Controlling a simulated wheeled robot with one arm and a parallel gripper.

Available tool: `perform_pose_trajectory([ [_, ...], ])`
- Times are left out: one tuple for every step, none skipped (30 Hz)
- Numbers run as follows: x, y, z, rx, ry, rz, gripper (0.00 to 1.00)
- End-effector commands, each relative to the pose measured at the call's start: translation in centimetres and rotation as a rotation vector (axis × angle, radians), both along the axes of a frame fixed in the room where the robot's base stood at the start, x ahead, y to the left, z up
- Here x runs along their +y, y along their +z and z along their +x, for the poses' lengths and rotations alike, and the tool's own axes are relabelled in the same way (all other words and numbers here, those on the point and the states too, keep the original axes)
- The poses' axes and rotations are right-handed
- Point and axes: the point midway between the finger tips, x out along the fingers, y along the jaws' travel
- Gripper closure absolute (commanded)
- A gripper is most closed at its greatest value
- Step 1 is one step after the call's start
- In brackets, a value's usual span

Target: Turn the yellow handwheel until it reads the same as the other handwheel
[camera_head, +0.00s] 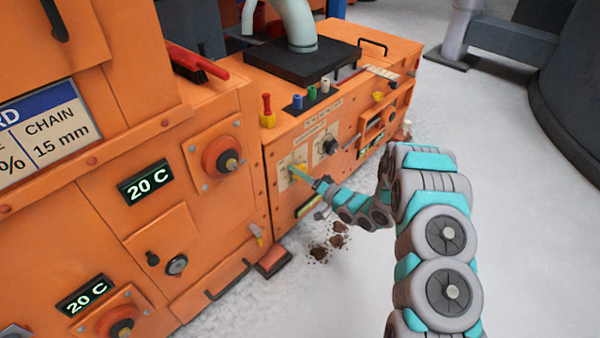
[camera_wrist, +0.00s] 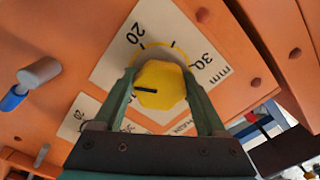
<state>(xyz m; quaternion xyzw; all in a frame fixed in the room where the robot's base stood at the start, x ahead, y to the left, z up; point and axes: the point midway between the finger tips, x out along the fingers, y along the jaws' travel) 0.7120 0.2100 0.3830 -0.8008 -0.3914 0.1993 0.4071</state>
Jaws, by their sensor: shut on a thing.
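In the wrist view the yellow handwheel (camera_wrist: 165,97) sits on a white dial plate (camera_wrist: 112,66) printed 20, 30 and mm. A short black mark on its face points to picture left. My gripper (camera_wrist: 159,78) is shut on the wheel, one green finger on each side. The fingers hide part of the scale. In the head view my gripper (camera_head: 300,174) is at the pale dial plate on the low orange cabinet, and the wheel is mostly hidden there. A dark knob (camera_head: 330,146) on a white plate, possibly the other handwheel, is just right of it. Its reading is too small to tell.
A grey peg with a blue end (camera_wrist: 30,85) sticks out left of the dial in the wrist view. Coloured knobs (camera_head: 311,93) and a red-yellow lever (camera_head: 267,111) stand on the cabinet top. Brown debris (camera_head: 335,240) lies on the floor below. Pale floor is clear at right.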

Motion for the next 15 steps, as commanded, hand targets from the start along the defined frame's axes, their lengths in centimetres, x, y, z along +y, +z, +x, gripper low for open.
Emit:
perform_pose_trajectory([
  [-0.09, 0.15, 0.15, -0.001, -0.003, 0.002, 0.82],
  [-0.09, 0.14, 0.15, -0.001, -0.003, 0.002, 0.82],
  [-0.09, 0.14, 0.15, -0.001, -0.003, 0.002, 0.82],
  [-0.09, 0.13, 0.15, -0.001, -0.003, 0.002, 0.82],
  [-0.1, 0.14, 0.16, -0.002, -0.004, 0.002, 0.82],
  [-0.1, 0.14, 0.17, -0.002, -0.004, 0.002, 0.82],
  [-0.1, 0.14, 0.17, -0.002, -0.004, 0.002, 0.82],
  [-0.1, 0.14, 0.17, -0.002, -0.004, 0.002, 0.82],
  [-0.1, 0.14, 0.17, -0.003, -0.004, 0.002, 0.82],
  [-0.12, 0.14, 0.17, -0.003, -0.004, 0.002, 0.82],
  [-0.12, 0.14, 0.17, -0.003, -0.004, 0.002, 0.24],
  [-0.12, 0.13, 0.17, -0.003, -0.004, 0.002, 0.2],
  [-0.11, 0.13, 0.16, -0.003, -0.004, 0.002, 0.16],
  [-0.1, 0.1, 0.14, -0.002, -0.003, 0.001, 0.13],
  [-0.09, 0.1, 0.13, -0.002, -0.003, 0.001, 0.08],
])
